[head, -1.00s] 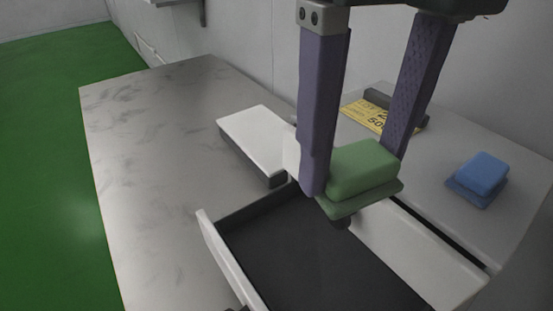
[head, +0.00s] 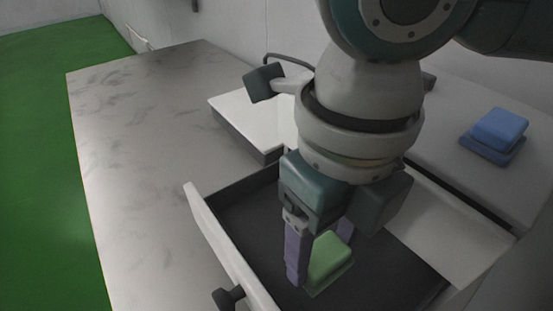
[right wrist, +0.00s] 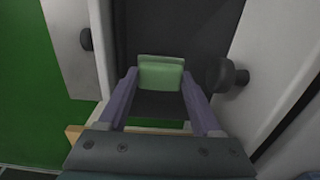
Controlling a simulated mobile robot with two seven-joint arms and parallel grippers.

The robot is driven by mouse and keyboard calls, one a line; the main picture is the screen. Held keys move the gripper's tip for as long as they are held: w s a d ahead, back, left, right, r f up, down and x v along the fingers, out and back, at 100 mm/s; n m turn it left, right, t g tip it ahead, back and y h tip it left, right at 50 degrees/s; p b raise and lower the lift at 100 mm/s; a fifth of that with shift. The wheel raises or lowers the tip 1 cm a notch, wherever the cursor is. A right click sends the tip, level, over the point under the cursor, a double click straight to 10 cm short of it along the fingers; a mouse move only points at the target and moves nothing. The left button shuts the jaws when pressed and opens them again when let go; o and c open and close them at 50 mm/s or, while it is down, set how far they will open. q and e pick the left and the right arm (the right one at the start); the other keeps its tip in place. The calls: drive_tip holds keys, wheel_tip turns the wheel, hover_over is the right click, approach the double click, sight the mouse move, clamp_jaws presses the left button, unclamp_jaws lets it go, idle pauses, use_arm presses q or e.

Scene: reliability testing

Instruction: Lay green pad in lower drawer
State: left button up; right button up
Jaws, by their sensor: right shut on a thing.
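The green pad (head: 330,258) is a soft-looking green block on a thin green base. My right gripper (head: 320,264) points down with its purple fingers on either side of the pad and is shut on it. The pad is within the open drawer (head: 207,222), which has a white front and a dark inside. Whether the pad touches the drawer floor is hard to tell. The right wrist view also shows the pad (right wrist: 161,76) between the fingertips. My left gripper is not in view.
A similar blue pad (head: 497,130) sits on the grey top at the right. A white box-like part (head: 255,118) stands behind the drawer. A dark knob (head: 228,297) sticks out from the drawer front. The marbled surface (head: 150,130) at left is clear.

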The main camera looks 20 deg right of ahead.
sight(322, 253)
drive_tip(key=shift+f+b, duration=0.45)
drive_tip(key=shift+f, duration=1.45)
drive_tip(key=shift+f, duration=0.15)
drive_tip(key=o, duration=1.3)
drive_tip(key=shift+o, duration=0.2)
drive_tip(key=shift+r, duration=0.45)
wheel_tip(322, 253, up, 11)
drive_tip(key=p, duration=0.3)
drive_tip(key=shift+f, duration=0.1)
drive_tip(key=shift+r, duration=0.35)
